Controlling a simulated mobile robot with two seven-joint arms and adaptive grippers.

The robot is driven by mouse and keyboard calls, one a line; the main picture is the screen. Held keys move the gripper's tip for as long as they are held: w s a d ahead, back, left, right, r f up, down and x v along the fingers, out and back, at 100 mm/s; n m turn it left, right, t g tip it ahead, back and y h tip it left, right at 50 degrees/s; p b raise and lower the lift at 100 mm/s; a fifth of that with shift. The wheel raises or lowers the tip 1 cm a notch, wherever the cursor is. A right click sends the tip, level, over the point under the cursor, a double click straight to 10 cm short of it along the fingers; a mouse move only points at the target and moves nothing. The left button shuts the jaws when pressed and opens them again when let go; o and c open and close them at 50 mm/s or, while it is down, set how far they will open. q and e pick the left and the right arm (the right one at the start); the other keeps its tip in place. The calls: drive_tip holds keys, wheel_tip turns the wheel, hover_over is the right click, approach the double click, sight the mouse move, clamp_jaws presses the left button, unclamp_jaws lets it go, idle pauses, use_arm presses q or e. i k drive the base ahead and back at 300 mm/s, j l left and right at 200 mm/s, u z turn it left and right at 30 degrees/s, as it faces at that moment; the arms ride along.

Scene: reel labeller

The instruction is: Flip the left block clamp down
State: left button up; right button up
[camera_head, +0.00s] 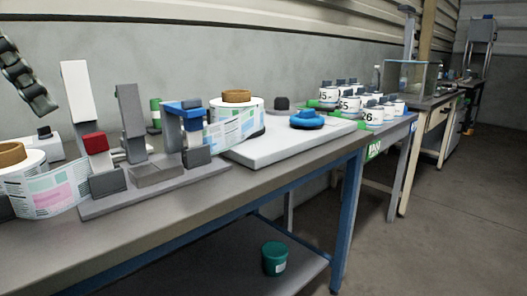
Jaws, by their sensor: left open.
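The labeller fixture stands on a grey base plate (155,190) on the bench. At its left, a tall white lever (75,95) stands upright above a red block (95,143); this looks like the left block clamp, raised. A grey lever (130,112) stands upright to its right. A blue clamp part (184,108) sits at the fixture's right end, lying roughly level. My left gripper (27,78) shows at the upper left edge, partly cut off. It is open, empty and apart from the white lever, to its left. My right gripper is not in view.
A label reel (22,170) stands left of the fixture and another reel (236,115) right of it, on a white slab (285,140). A blue round object (307,119) lies on the slab. Several white jars (350,107) stand farther right. A green tub (274,257) sits on the lower shelf.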

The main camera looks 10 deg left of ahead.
sight(75, 75)
drive_tip(key=k+l, duration=0.75)
drive_tip(key=l, duration=0.1)
